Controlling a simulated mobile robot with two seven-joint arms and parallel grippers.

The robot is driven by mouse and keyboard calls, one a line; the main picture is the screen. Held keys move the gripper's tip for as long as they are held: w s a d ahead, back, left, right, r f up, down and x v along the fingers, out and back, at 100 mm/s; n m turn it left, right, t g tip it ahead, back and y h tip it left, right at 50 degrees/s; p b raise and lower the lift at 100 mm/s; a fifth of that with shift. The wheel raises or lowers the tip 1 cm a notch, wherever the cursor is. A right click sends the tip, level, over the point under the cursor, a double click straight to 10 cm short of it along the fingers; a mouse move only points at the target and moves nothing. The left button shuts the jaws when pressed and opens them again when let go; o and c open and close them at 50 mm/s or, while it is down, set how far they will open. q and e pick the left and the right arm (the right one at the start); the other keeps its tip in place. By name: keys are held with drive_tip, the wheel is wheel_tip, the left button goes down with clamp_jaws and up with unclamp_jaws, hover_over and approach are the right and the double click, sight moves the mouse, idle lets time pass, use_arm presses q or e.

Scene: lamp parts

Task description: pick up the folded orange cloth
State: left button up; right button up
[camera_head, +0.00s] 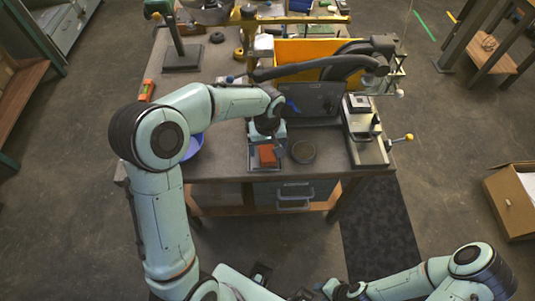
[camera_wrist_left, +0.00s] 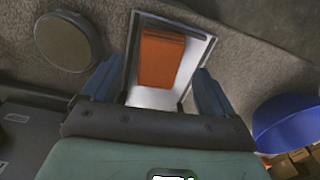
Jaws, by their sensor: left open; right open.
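The folded orange cloth (camera_head: 267,155) lies on a small shallow tray (camera_head: 254,165) near the table's front edge. In the left wrist view the cloth (camera_wrist_left: 161,58) lies flat on the tray's pale surface (camera_wrist_left: 150,98). My left gripper (camera_head: 268,140) is over the tray from behind the cloth. Its two blue fingers (camera_wrist_left: 155,76) are spread wide, one on each side of the tray, with nothing between them held. The cloth appears below and beyond the fingertips; the exact height gap cannot be told. My right gripper (camera_head: 318,293) is low at the bottom edge, away from the table, and partly cut off.
A round dark dish (camera_head: 303,152) sits right of the tray. A blue bowl (camera_head: 193,147) is to the left, partly behind my arm. A grey machine (camera_head: 366,135) and a dark panel (camera_head: 315,99) stand right and behind. An orange bin (camera_head: 305,50) is further back.

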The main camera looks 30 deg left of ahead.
sight(267, 153)
use_arm(q)
wheel_tip(267, 153, down, 2)
drive_tip(key=shift+c, duration=0.3)
drive_tip(key=c, duration=1.1)
drive_tip(key=shift+r, duration=0.1)
wheel_tip(267, 153, up, 20)
drive_tip(key=shift+f+p, duration=0.1)
drive_tip(key=shift+p, duration=1)
use_arm(e)
drive_tip(key=w+r, duration=0.2)
drive_tip(key=shift+r, duration=0.4)
drive_tip(key=shift+s, duration=0.1)
